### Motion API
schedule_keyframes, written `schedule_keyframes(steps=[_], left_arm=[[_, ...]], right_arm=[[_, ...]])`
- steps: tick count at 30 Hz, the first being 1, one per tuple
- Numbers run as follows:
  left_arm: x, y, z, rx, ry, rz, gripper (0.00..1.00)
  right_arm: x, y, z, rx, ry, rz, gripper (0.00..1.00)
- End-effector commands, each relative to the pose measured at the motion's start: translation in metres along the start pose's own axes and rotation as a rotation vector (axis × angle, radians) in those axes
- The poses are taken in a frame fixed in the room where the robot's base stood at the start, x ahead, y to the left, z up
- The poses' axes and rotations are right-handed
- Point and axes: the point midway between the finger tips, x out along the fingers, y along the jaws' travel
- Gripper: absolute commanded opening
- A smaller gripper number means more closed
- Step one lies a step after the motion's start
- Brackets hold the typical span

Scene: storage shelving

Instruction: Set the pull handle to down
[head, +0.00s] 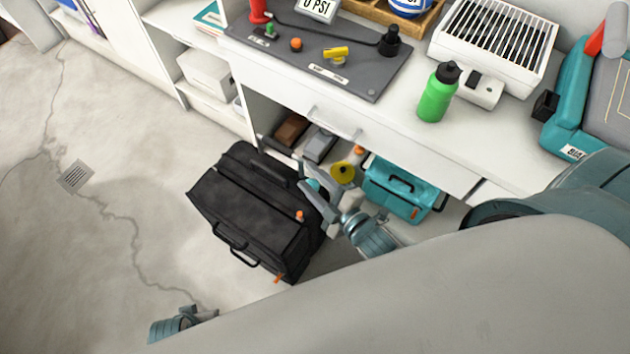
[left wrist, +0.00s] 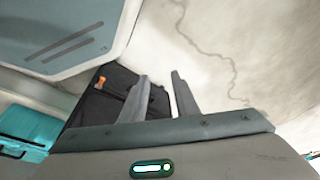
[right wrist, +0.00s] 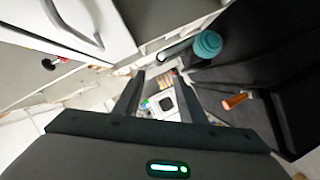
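A black suitcase (head: 250,210) stands on the floor in front of the bench. A dark loop handle (head: 236,246) sticks out on its lower left side, and a dark strap-like handle lies along its top (head: 263,165). I cannot tell which is the pull handle. My right gripper (head: 308,192) is beside the suitcase's right side; in the right wrist view it is open (right wrist: 158,78), with the suitcase (right wrist: 265,65) at right and nothing between the fingers. My left gripper (head: 200,313) is low at the lower left, open and empty in the left wrist view (left wrist: 160,78), facing the suitcase (left wrist: 110,95).
A teal case (head: 400,190), a yellow object (head: 343,172) and small boxes sit under the bench, close to my right gripper. The bench drawer handle (head: 335,124) overhangs there. A green bottle (head: 438,93) stands on top. The floor (head: 80,260) at left is clear.

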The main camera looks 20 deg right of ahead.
Motion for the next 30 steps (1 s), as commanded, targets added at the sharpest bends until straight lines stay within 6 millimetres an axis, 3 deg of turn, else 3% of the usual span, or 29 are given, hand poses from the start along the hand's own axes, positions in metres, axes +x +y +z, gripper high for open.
schedule_keyframes(steps=[6,15,17,20,30], left_arm=[[0.001,0.000,0.001,0.000,-0.002,0.000,0.28],[0.000,0.000,0.000,0.000,0.000,0.000,0.28],[-0.001,0.000,-0.002,-0.003,0.005,0.000,0.37],[-0.001,0.000,-0.002,-0.003,0.005,0.000,0.37],[-0.001,0.000,-0.001,-0.001,0.003,0.000,0.37]], right_arm=[[-0.013,0.000,0.000,-0.001,0.000,0.000,0.37],[-0.014,0.000,0.000,-0.001,0.000,0.000,0.37],[-0.014,0.000,0.000,0.000,0.000,0.000,0.37],[-0.015,0.001,0.001,0.009,-0.008,-0.004,0.37],[-0.025,-0.004,0.024,0.197,-0.179,-0.104,0.37]])
